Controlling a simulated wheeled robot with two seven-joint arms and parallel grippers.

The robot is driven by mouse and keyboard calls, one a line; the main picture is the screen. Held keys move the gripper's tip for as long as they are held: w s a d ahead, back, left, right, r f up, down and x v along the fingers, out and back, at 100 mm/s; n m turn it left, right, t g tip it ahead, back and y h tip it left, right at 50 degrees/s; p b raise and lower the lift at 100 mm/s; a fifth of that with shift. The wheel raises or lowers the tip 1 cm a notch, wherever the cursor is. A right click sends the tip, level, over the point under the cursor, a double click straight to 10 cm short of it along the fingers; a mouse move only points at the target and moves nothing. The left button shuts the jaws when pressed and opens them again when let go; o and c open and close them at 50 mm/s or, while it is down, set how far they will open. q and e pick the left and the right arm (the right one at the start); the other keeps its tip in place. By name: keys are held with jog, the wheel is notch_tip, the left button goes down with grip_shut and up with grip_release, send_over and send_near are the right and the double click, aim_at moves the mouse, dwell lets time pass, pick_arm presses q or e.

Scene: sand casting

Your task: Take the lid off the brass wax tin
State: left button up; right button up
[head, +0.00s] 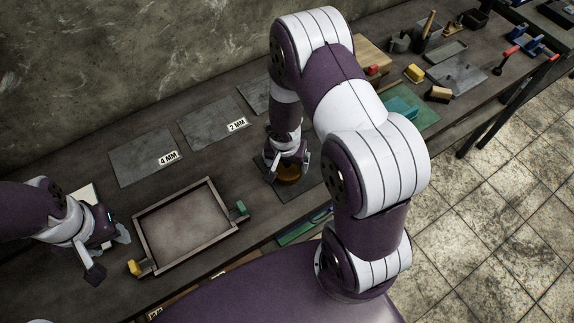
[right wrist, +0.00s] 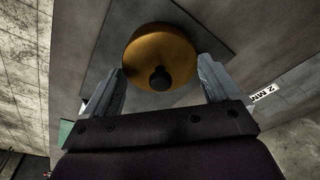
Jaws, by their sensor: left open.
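The brass wax tin (head: 289,174) stands on a dark square plate (head: 266,172) on the bench, partly hidden behind my right gripper (head: 289,160). In the right wrist view the tin's round brass lid (right wrist: 165,48) shows from above with a dark knob (right wrist: 160,79) on it. My right gripper (right wrist: 160,92) is open, one finger on each side of the lid's near part, with gaps to the knob. I cannot tell its exact height over the lid. My left gripper (head: 110,255) is open and empty at the left, beside a framed tray.
The shallow framed tray (head: 206,254) lies between my grippers, with a green block (head: 241,208) and a yellow block (head: 135,268) at its corners. Flat plates marked 4 MM (head: 142,157) and 2 MM (head: 212,122) lie behind. Tools and a green mat (head: 413,114) are further right.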

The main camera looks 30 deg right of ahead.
jog(key=shift+c, duration=0.6)
jog(key=shift+d, duration=0.2)
